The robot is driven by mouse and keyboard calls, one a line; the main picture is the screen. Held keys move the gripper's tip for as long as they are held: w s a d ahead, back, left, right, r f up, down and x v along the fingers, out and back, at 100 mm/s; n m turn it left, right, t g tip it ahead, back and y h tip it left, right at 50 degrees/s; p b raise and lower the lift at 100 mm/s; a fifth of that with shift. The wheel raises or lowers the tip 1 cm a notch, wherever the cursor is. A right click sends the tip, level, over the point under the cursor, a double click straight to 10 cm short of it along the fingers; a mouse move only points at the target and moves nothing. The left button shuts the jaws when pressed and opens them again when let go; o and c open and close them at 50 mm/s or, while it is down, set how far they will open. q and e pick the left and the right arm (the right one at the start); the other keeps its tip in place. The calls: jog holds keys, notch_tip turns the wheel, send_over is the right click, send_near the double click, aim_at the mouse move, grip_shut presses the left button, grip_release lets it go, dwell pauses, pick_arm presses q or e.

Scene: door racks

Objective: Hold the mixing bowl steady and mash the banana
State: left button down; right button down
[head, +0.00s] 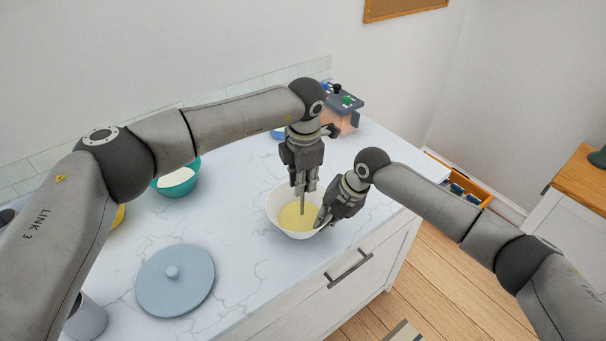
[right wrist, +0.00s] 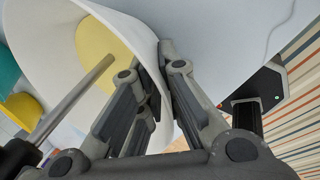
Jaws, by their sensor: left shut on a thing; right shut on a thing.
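The white mixing bowl (head: 282,226) stands on the counter near its front edge, with pale yellow banana (head: 292,218) in its bottom. My left gripper (head: 304,187) points down above the bowl, shut on a slim grey tool, likely the masher (head: 303,205). The tool's lower end meets the yellow mass, so its head cannot be made out. My right gripper (head: 324,213) is shut on the bowl's right rim; in the right wrist view its fingers (right wrist: 161,72) pinch the white wall. The rod of the tool (right wrist: 76,97) also crosses that view.
A blue-grey round lid (head: 176,284) lies on the counter at front left. A teal bowl (head: 178,187) with white contents stands behind it, near a yellow item (head: 119,216). A box with coloured knobs (head: 345,108) stands at the back. Bare counter lies between lid and mixing bowl.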

pick_arm(q)
jog(key=shift+s+a+f, duration=0.15)
jog(key=shift+s+a, duration=0.15)
jog(key=shift+s, duration=0.3)
jog(key=shift+r, duration=0.6)
notch_tip(320, 180, up, 9)
jog(key=shift+s+r, duration=0.2)
jog(key=shift+s, duration=0.25)
dwell(0.4)
jog(key=shift+d, duration=0.1)
pick_arm(e)
jog(key=c, duration=1.5)
grip_release()
jog(key=shift+c, duration=0.2)
jog(key=v, duration=1.2)
